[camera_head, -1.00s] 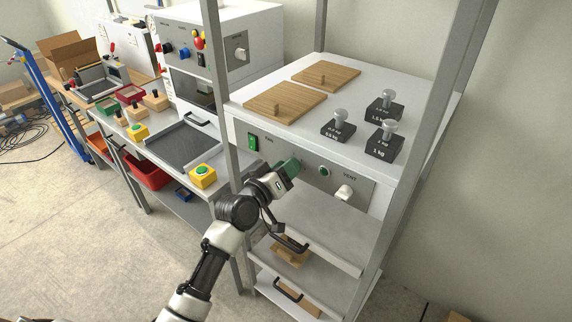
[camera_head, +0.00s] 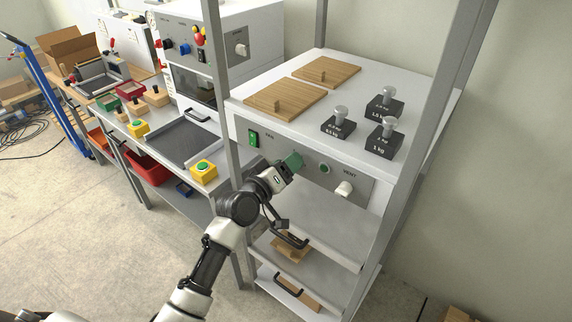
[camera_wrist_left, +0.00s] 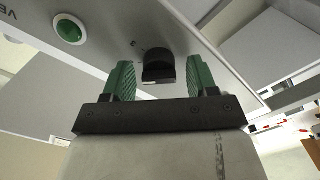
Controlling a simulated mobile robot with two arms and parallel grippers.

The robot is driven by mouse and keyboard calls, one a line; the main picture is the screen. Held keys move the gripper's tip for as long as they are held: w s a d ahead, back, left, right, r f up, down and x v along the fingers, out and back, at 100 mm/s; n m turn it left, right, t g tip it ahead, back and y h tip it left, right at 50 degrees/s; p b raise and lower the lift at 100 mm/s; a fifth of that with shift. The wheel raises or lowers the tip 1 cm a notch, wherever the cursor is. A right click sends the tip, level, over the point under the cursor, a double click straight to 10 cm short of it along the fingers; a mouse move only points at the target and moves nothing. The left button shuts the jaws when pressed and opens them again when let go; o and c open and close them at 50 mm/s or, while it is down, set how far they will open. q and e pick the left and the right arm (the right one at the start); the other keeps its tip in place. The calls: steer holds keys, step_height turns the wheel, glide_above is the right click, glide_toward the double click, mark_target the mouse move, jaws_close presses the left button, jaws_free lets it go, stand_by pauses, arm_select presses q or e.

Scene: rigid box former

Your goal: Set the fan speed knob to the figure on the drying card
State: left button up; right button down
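The fan speed knob is a black knob (camera_wrist_left: 158,66) on the grey control panel (camera_wrist_left: 215,70) in the left wrist view. My left gripper (camera_wrist_left: 160,80) is open, with one green finger on each side of the knob and visible gaps to both. I cannot tell how far the fingertips reach along it. In the head view the left gripper (camera_head: 292,162) is at the panel under the fan label and hides the knob. I cannot make out a drying card. My right gripper is not in view.
To the right on the panel are a green button (camera_head: 325,168) and a white vent knob (camera_head: 344,188); a green switch (camera_head: 253,138) is at left. Grey frame posts (camera_head: 222,90) stand close to my arm. Several weights (camera_head: 338,124) and wooden lids (camera_head: 286,101) lie on top.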

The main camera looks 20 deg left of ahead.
arm_select(q)
steer(key=b+v, duration=0.3)
steer(key=v, duration=0.7)
steer(key=shift+s, duration=0.4)
steer(key=shift+a, duration=0.15)
